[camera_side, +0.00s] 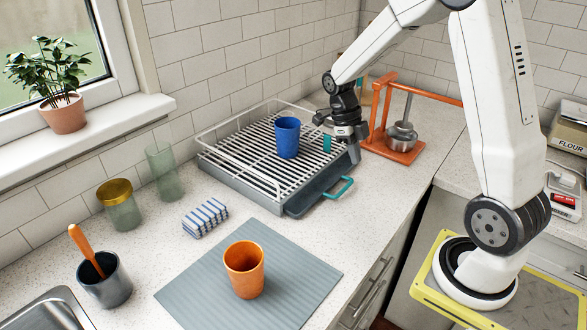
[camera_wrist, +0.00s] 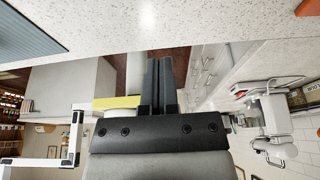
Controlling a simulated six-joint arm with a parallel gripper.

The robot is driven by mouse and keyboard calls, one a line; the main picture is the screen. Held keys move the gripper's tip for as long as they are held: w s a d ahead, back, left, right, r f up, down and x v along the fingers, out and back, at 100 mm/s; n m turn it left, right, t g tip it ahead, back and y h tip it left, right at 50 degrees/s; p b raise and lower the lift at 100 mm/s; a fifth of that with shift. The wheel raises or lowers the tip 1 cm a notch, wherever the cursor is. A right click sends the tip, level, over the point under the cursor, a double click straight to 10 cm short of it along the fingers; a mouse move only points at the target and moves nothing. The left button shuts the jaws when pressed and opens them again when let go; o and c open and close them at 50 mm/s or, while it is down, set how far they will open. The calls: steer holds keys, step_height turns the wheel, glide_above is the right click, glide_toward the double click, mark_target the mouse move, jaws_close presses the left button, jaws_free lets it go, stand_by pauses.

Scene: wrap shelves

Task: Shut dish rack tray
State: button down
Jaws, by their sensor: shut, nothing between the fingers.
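The dish rack (camera_side: 215,170) is a white wire rack with a grey base on the counter, with a blue cup (camera_side: 287,137) standing on its slats. Its grey tray (camera_side: 304,203) sticks out at the front right, partly open, with a teal handle (camera_side: 340,188) on its front. My gripper (camera_side: 354,153) is shut and empty, at the rack's right end, above and behind the handle; I cannot tell whether it touches the rack. In the wrist view my shut fingers (camera_wrist: 158,84) show, with the counter's edge beyond them; the tray is not recognisable there.
An orange press-like stand (camera_side: 392,145) with a metal weight is close behind my gripper. An orange cup (camera_side: 244,270) stands on a grey mat (camera_side: 310,268) in front. The counter right of the handle is clear.

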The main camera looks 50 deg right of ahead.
steer(key=shift+w+r, duration=0.15)
steer(key=shift+r, duration=0.35)
steer(key=s+t, duration=0.6)
steer(key=s, duration=0.1)
steer(key=shift+s+r+t, duration=0.15)
steer(key=shift+s+t, duration=0.1)
steer(key=shift+t, duration=0.05)
steer(key=shift+x, duration=5.1)
steer(key=shift+w+f, duration=0.15)
steer(key=shift+w, duration=0.85)
steer(key=shift+w+f, duration=0.15)
steer(key=shift+w, duration=0.8)
